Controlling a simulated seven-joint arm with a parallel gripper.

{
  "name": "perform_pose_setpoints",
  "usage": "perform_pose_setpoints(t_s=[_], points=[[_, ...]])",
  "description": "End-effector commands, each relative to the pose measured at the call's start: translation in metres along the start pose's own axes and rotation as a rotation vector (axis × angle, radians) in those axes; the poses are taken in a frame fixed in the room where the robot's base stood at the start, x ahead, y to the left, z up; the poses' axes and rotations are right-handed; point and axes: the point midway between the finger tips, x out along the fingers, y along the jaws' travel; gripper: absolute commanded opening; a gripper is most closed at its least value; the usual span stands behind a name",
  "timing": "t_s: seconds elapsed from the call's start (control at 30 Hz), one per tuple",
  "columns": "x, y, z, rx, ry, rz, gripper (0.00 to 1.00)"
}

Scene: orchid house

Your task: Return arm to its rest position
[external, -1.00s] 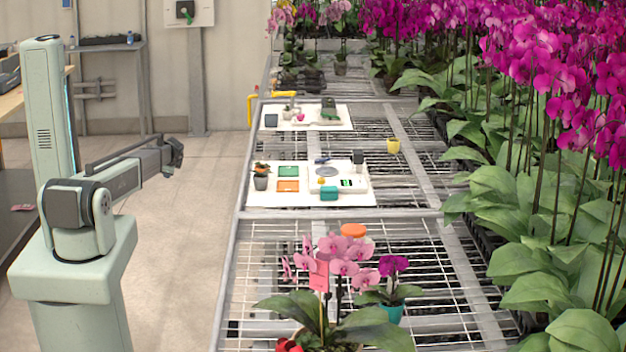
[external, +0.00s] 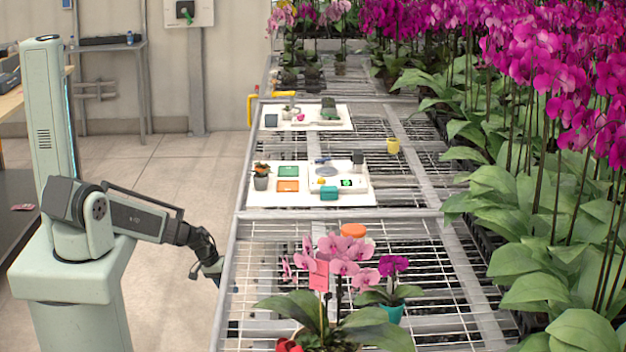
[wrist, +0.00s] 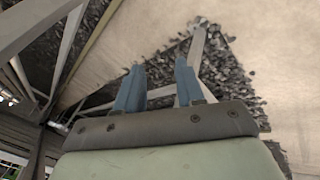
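My gripper (external: 214,271) hangs low at the left edge of the wire bench, over the aisle side. It points down, with my arm reaching out from the base at the left. In the wrist view my gripper (wrist: 159,78) shows two blue fingers standing apart with nothing between them. Beyond the fingers are the pale floor (wrist: 270,40) and a patch of dark gravel (wrist: 225,75).
The wire bench (external: 229,290) runs along the right of my arm. Its metal frame (wrist: 40,25) is close in the wrist view. Pink orchids (external: 340,255) stand on the near bench, white trays (external: 300,201) farther back. The aisle floor (external: 185,190) is clear.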

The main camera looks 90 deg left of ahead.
Motion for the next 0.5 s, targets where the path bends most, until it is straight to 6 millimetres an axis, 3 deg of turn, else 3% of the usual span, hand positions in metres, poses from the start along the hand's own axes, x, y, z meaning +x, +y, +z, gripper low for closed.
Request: perform_pose_setpoints(t_s=[0.03,0.2,0.5], points=[[0.004,0.021,0.026,-0.058,-0.027,0.045,0.38],[0.019,0.077,0.086,-0.198,-0.123,0.148,0.38],[0.039,0.136,0.17,-0.126,-0.317,0.138,0.38]])
